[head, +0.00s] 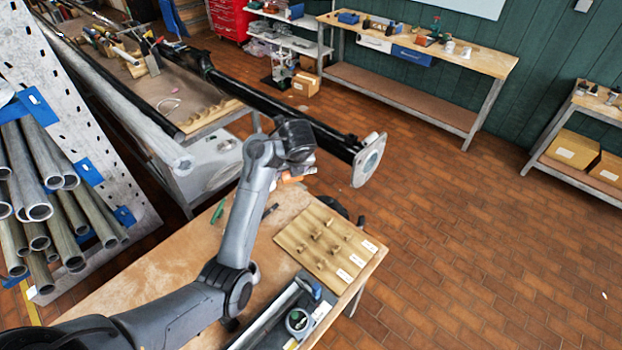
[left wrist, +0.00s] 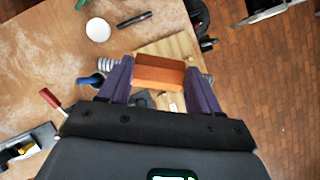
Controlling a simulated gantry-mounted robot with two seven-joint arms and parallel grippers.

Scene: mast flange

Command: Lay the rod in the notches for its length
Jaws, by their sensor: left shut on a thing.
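My left gripper (head: 299,167) hangs above the far end of the near workbench. In the left wrist view its purple fingers (left wrist: 158,80) are closed on an orange-brown block on the rod (left wrist: 159,72). Grey ribbed ends stick out beyond both fingers. In the head view only a little orange (head: 293,178) shows under the gripper; the rest is hidden by it. The wooden board (head: 291,240) lies on the bench, with several small notched posts (head: 328,223) and white labels (head: 356,260) along its right edge. The rod is held above the bench, apart from the board.
The workbench (head: 150,285) also carries a tape measure (head: 298,320), a long tool and a green-handled tool (head: 218,211). A black mast with a pale flange (head: 370,160) extends behind the gripper. A pipe rack (head: 60,200) stands left. The floor at right is clear.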

